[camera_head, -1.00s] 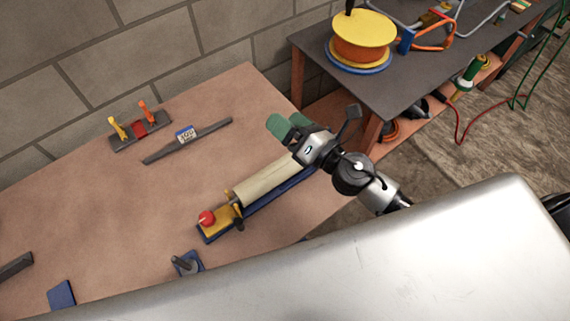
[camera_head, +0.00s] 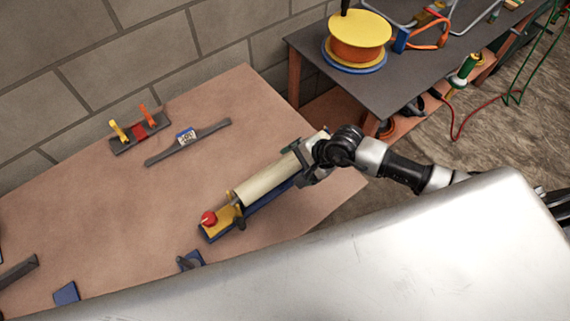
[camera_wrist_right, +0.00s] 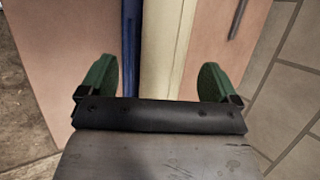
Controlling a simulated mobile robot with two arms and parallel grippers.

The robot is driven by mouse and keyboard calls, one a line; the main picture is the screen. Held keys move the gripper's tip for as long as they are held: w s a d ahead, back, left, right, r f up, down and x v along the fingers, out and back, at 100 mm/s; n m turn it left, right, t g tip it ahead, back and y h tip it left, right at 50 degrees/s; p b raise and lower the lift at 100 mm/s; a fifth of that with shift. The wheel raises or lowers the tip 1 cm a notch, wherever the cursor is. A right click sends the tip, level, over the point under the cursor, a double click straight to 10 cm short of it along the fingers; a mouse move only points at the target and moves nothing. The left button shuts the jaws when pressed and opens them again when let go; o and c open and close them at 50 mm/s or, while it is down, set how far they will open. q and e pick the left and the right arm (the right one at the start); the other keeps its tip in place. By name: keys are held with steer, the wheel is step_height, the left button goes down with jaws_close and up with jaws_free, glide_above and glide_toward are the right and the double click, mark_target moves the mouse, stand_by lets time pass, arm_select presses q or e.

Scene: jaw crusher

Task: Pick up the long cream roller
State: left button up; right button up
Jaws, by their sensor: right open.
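The long cream roller (camera_head: 266,180) lies on a blue base (camera_head: 262,203) on the table, with a yellow bracket and a red knob (camera_head: 208,218) at its left end. My right gripper (camera_head: 304,160) is at the roller's right end and hides part of it. In the right wrist view the roller (camera_wrist_right: 163,45) runs away between the two green fingertips of my right gripper (camera_wrist_right: 158,80), with a gap on each side. The jaws are open. The blue base (camera_wrist_right: 131,45) shows beside the roller there. My left gripper is not in view.
A grey bar with a label (camera_head: 187,141) and a block with orange and yellow clips (camera_head: 140,130) lie behind the roller. Small blue parts (camera_head: 66,293) lie at the front left. A dark table (camera_head: 420,62) with a spool (camera_head: 357,40) stands at the back right.

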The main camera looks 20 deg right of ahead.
mark_target(291, 164)
steer(key=shift+w+a+f+p, duration=0.3)
steer(key=shift+f, duration=0.05)
steer(key=shift+p+x, duration=0.5)
steer(key=shift+x, duration=1.7)
steer(key=shift+w+d, duration=0.1)
steer(key=shift+w, duration=0.05)
steer(key=shift+c, duration=0.4)
steer(key=c, duration=1.4)
steer(key=shift+w+r, duration=0.1)
steer(key=shift+c, duration=0.8)
